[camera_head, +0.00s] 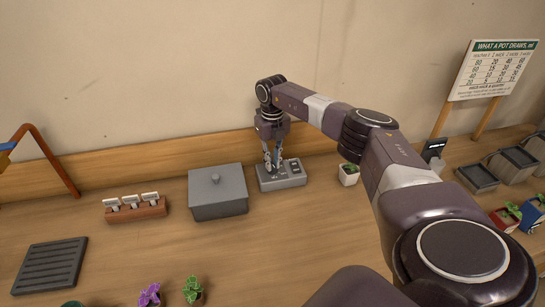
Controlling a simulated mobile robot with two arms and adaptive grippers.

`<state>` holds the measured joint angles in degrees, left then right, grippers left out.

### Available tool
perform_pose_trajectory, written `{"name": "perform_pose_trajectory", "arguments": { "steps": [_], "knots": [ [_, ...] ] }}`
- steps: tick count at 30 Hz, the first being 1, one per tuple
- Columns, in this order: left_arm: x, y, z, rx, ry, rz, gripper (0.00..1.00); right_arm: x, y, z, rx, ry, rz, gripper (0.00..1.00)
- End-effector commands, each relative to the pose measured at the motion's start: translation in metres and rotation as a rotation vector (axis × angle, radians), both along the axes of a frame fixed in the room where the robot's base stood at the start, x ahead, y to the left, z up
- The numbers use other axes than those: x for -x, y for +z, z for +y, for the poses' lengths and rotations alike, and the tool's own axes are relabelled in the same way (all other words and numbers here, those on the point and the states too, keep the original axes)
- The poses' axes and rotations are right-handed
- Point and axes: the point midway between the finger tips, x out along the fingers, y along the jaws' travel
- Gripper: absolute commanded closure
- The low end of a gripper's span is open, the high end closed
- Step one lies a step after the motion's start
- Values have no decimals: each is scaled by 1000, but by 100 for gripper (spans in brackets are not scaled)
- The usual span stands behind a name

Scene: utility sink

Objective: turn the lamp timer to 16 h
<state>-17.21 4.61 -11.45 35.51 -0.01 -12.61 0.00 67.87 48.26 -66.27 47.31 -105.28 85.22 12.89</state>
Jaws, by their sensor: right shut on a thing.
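The lamp timer appears to be the low grey box (291,181) on the bench near the wall, with a dark panel on its right part. My right gripper (273,167) points down over the left part of the box, its fingers shut on a small part there, which looks like the dial. The fingers hide most of that part, and the dial's marks and setting are too small to read. My left gripper is not in view.
A grey lidded box (217,196) stands just left of the timer. A wooden label holder (135,211) and a slatted dark tray (50,267) lie left. Grey trays (477,178) and a chart board (493,70) are at right.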

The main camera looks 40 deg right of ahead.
Motion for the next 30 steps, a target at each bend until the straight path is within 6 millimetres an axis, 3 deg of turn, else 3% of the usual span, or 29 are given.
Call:
{"name": "perform_pose_trajectory", "arguments": {
  "steps": [12, 29, 30],
  "knots": [
    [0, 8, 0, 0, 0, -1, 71, -3, 3, -1, 0, -205, -9, 100],
    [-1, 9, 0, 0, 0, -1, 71, -3, 3, -1, 1, -239, -12, 100],
    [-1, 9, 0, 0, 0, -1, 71, -3, 3, -1, 1, -239, -12, 88]
  ]
}}
